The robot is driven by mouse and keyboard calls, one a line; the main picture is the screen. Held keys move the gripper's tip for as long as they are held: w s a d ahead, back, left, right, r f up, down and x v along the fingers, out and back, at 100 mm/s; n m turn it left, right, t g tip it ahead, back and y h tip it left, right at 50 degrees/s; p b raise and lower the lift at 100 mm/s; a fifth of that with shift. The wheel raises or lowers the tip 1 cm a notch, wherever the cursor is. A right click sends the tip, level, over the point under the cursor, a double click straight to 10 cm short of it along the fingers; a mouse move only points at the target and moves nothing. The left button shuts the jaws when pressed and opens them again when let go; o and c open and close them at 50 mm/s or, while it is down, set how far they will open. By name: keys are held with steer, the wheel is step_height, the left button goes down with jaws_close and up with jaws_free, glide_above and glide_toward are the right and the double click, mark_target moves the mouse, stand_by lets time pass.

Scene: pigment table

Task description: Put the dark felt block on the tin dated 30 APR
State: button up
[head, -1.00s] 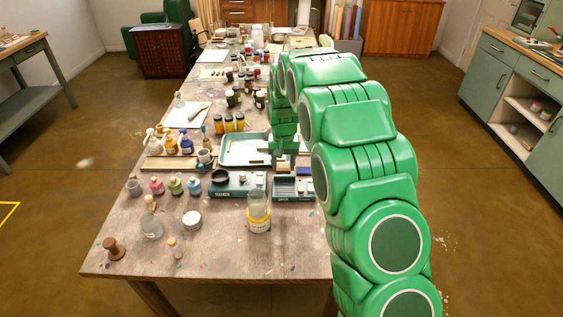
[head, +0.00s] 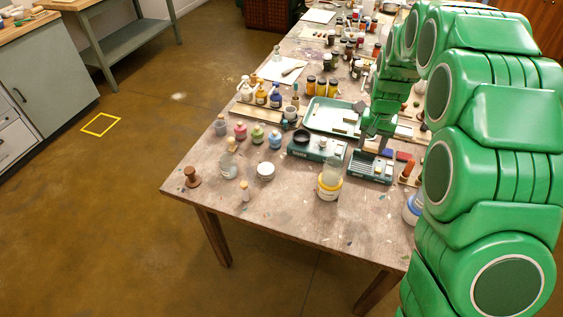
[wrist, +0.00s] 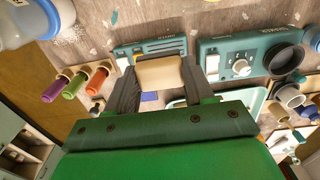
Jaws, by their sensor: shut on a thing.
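In the wrist view my gripper (wrist: 160,66) is shut on a pale tan block (wrist: 160,75), held between its two dark fingers. Only the block's tan face shows, so I cannot tell whether it is the dark felt block. In the head view my gripper (head: 374,143) hangs over the table near a small teal slotted unit (head: 368,168), and the held block cannot be made out. No 30 APR date is readable in either view, so I cannot tell which tin bears it.
A teal unit with a knob (wrist: 240,68) stands beside the gripper. Purple (wrist: 54,87), green (wrist: 74,87) and orange (wrist: 98,80) pieces lie left in the wrist view. A yellow-banded jar (head: 329,186) stands near the front.

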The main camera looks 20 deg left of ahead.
step_height(320, 180, up, 7)
steer(key=shift+r, duration=0.15)
steer(key=s+a, duration=2)
steer(key=a, duration=0.3)
glide_toward(266, 168)
steer(key=shift+s+d+f, duration=0.45)
steer(key=shift+s+f, duration=0.1)
steer(key=shift+s, duration=0.1)
steer(key=shift+w+a+f, duration=0.35)
steer(key=shift+w+f, duration=0.15)
steer(key=shift+f, duration=0.3)
steer(key=shift+w+a+f, duration=0.15)
steer(key=shift+f, duration=1.45)
